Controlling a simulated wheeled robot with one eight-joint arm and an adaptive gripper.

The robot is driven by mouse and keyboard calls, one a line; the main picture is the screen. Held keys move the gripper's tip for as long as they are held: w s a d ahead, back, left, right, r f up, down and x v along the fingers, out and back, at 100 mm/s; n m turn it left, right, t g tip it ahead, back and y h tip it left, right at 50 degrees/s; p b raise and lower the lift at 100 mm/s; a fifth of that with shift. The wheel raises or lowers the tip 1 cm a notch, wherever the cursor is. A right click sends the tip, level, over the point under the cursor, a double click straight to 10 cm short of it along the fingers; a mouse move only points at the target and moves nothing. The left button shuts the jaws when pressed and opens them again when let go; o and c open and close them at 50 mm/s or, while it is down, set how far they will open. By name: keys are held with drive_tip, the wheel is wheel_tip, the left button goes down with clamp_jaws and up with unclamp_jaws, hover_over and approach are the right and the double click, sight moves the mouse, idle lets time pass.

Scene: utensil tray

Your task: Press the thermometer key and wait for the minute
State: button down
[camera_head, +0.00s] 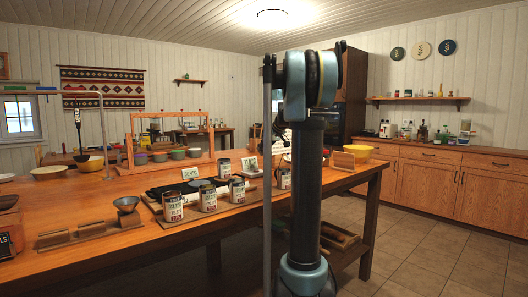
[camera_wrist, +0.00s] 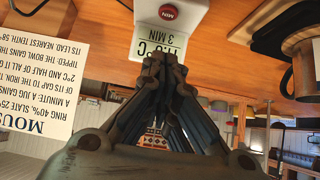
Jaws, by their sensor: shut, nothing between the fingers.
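In the wrist view the thermometer is a pale block (camera_wrist: 184,22) with a round red key (camera_wrist: 169,12) marked MIN at the top edge of the picture. Its face beside the key shows a °C reading and "3 MIN"; the first digits are hard to read. My gripper (camera_wrist: 164,62) is shut and empty. Its tips appear just below the block's face in the picture, apart from the red key; I cannot tell whether they touch the block. In the head view my arm stands in front and hides my gripper; I cannot make out the key there.
A printed card (camera_wrist: 38,85) headed MOUS… stands left in the wrist view, and a can (camera_wrist: 303,55) is at right. In the head view several labelled cans (camera_head: 208,199) stand around a dark tray on the wooden table (camera_head: 120,253). A yellow bowl (camera_head: 358,152) is right of my arm.

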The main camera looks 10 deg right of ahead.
hover_over(257, 171)
drive_tip(key=f, duration=0.4)
drive_tip(key=shift+w+f, duration=0.2)
drive_tip(key=shift+w, duration=0.15)
wheel_tip(257, 171, down, 2)
drive_tip(key=shift+s+f, duration=0.1)
drive_tip(key=shift+f, duration=0.8)
